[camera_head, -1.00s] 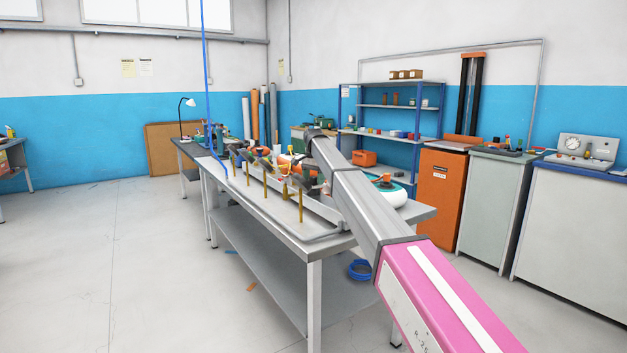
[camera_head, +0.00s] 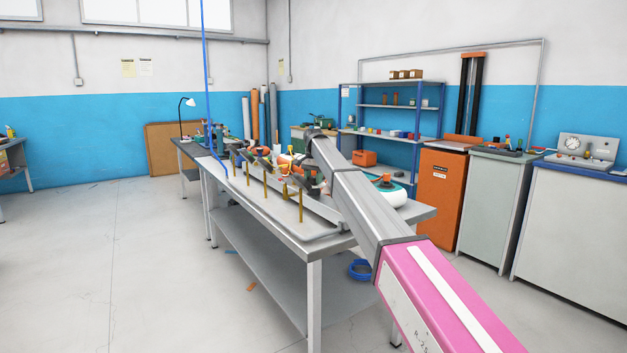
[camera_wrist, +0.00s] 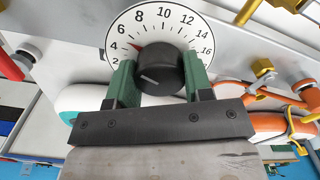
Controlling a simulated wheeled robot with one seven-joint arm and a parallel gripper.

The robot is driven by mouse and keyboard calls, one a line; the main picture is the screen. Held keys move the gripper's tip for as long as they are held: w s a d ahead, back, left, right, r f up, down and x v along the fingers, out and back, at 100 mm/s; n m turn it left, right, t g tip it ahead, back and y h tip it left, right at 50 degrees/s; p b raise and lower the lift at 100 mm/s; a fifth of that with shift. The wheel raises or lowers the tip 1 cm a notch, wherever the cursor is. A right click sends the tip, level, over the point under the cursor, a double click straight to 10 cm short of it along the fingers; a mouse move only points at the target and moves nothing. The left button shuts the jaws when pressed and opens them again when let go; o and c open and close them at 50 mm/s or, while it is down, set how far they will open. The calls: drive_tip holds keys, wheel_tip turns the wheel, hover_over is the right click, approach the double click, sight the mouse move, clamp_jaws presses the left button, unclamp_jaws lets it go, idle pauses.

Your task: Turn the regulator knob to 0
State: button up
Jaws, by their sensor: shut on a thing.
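The black regulator knob (camera_wrist: 160,66) sits in front of a round white dial (camera_wrist: 153,18) in the wrist view. The visible dial numbers run from 2 at lower left to 16 at right; the 0 cannot be made out. A white mark on the knob's face points to the lower left. A red needle (camera_wrist: 135,46) points to the upper left, between 4 and 6. My gripper (camera_wrist: 159,79) is shut on the knob, with one green finger at each side. The knob and gripper hide the lower dial. In the head view my arm hides much of this spot.
A metal bench (camera_head: 313,250) carries a row of yellow posts and tools close to my arm. An orange hose (camera_wrist: 265,125) and a brass fitting (camera_wrist: 262,68) are right of the knob in the wrist view. Open floor lies left of the bench.

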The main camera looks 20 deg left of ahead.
sight(313, 177)
drive_tip(key=n, duration=1.2)
drive_tip(key=shift+n, duration=0.3)
idle(0.4)
drive_tip(key=o, duration=0.9)
drive_tip(key=shift+r, duration=0.1)
wheel_tip(313, 177, up, 10)
drive_tip(key=shift+f, duration=0.2)
drive_tip(key=shift+r, duration=0.5)
